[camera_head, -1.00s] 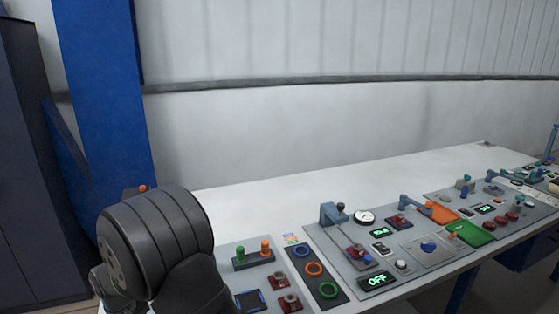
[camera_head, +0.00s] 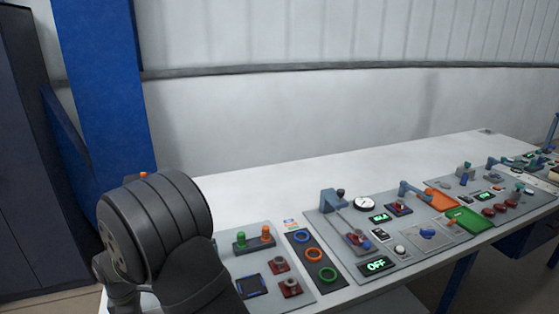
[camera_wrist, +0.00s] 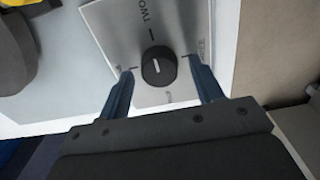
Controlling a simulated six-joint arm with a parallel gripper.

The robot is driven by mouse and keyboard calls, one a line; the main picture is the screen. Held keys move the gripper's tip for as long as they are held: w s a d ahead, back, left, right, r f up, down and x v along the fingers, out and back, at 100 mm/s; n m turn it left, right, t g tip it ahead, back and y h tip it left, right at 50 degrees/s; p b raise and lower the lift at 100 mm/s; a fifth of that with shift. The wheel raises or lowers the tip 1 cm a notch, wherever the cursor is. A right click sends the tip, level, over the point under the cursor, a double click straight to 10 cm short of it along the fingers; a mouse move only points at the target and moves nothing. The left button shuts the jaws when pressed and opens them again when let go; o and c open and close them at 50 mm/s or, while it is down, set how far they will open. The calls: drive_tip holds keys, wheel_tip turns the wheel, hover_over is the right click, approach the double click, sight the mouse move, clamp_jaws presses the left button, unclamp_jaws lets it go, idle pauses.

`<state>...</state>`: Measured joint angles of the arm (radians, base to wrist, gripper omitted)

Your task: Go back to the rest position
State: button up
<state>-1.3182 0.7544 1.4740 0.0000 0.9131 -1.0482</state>
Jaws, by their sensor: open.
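My gripper (camera_wrist: 158,82) shows in the wrist view with its two blue fingers apart. Between and beyond the fingertips is a black round knob (camera_wrist: 159,66) on a light metal plate (camera_wrist: 120,25) marked "TWO". The fingers stand to either side of the knob; I cannot tell how far above the plate they are. Nothing is held. In the head view a dark, rounded link of my arm fills the lower left, and the gripper is out of that picture.
A long white table (camera_head: 330,175) carries control panels with a green display (camera_head: 376,265), coloured rings (camera_head: 314,254), an orange tray (camera_head: 440,199) and a green tray (camera_head: 468,220). A blue column (camera_head: 100,90) stands at left. The table's back strip is clear.

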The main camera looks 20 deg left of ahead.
drive_tip(key=n, duration=0.4)
drive_tip(key=shift+n, duration=1.8)
drive_tip(key=o, duration=0.9)
drive_tip(key=w+d+r+m, duration=0.1)
drive_tip(key=w+r+m, duration=0.3)
drive_tip(key=w+r, duration=0.45)
drive_tip(key=w+d+r+m, duration=0.1)
drive_tip(key=w+r+m, duration=0.35)
drive_tip(key=r, duration=0.75)
drive_tip(key=shift+n, duration=0.35)
wheel_tip(320, 180, down, 10)
drive_tip(key=shift+d+r, duration=0.1)
